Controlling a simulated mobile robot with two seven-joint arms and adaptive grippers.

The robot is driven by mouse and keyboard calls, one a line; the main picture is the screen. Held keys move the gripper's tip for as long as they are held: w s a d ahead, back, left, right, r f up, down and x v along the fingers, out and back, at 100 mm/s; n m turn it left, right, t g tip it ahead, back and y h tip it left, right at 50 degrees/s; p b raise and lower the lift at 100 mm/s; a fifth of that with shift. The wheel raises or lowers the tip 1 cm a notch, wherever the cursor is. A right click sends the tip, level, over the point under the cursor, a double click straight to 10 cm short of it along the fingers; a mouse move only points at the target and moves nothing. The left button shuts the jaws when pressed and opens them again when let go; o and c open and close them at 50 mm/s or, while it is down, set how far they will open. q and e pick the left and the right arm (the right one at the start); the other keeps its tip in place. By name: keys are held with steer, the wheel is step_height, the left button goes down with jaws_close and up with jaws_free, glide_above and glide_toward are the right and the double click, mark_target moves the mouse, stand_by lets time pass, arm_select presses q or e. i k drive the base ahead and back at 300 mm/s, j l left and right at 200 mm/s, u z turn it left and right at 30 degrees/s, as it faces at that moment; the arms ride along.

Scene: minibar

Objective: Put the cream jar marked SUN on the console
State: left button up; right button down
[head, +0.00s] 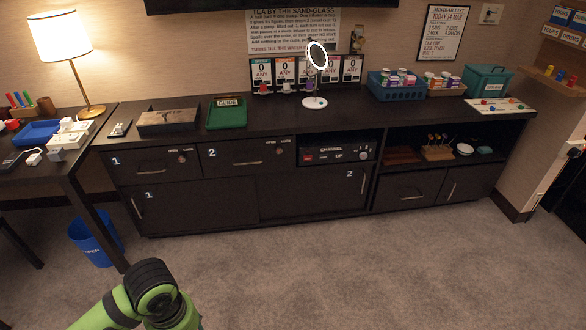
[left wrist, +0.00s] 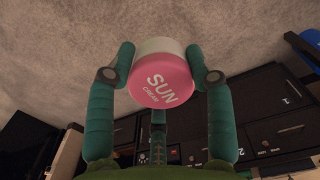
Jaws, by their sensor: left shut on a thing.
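The cream jar (left wrist: 160,80) is pink with a pale lid or band and carries the words SUN CREAM. In the head view only a green part of my left arm shows at the lower left; the gripper and jar are out of that picture. The console (head: 255,119) is the long black cabinet along the wall. My right gripper is in neither view.
On the console stand a green tray (head: 226,113), a ring-shaped mirror lamp (head: 314,102), sand-glass cards (head: 307,71), a blue basket (head: 397,92) and a teal box (head: 487,81). Bare top shows between tray and basket. A blue bin (head: 94,240) stands at left. The carpet is clear.

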mark_target(280, 115)
steer(key=i+l+z, duration=0.25)
steer(key=i+z, duration=0.15)
steer(key=i, duration=0.35)
steer(key=i+z, duration=0.4)
steer(key=i, duration=0.3)
steer(key=i+u, duration=0.3)
steer(key=i, duration=0.2)
steer(key=i+l+u, duration=0.15)
steer(key=i+u, duration=0.15)
steer(key=i, duration=0.2)
steer(key=i+l+u, duration=0.3)
steer(key=i, duration=0.15)
steer(key=i+l+u, duration=0.3)
steer(key=i, duration=0.2)
